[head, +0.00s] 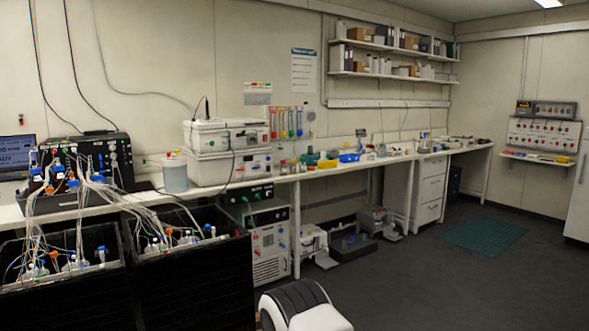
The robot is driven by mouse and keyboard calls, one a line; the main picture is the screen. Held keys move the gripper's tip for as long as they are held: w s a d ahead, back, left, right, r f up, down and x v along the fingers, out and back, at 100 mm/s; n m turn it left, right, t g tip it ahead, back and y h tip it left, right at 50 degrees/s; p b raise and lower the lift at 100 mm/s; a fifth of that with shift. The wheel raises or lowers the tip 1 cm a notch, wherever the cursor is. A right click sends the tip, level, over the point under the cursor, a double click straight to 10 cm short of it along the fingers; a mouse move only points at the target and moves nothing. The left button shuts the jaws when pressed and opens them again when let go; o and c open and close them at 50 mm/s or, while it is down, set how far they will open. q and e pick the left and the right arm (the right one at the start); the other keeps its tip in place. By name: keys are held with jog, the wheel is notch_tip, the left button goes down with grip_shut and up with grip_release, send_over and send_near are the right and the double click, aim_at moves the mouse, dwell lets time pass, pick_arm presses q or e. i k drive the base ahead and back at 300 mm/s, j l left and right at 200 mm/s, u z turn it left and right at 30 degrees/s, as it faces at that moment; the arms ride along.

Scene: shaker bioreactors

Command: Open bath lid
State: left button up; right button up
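Neither of my grippers shows in the head view. I cannot tell for sure which thing is the bath. A white box-shaped unit (226,135) with a flat top sits on another white unit (230,168) on the left part of the bench, and its top looks closed. A pale cylindrical vessel (175,177) stands just left of them. Two black open-topped boxes (195,285) at the lower left hold several bottles with tubes and coloured caps.
A black control unit (88,155) with many tubes stands at the bench's left, near a laptop screen (17,152). The long bench carries small items, including a blue tray (349,158). White drawers (428,190) stand below. The dark floor (430,285) at right is clear around a green mat (483,236).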

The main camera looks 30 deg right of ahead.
aim_at(230, 123)
jog(key=i+l+z, duration=1.15)
jog(key=i+z, duration=0.35)
jog(key=i, duration=0.25)
jog(key=i+z, duration=0.4)
jog(key=i+u, duration=0.15)
jog(key=i, duration=0.7)
jog(key=i+l+u, duration=0.15)
jog(key=i, duration=0.7)
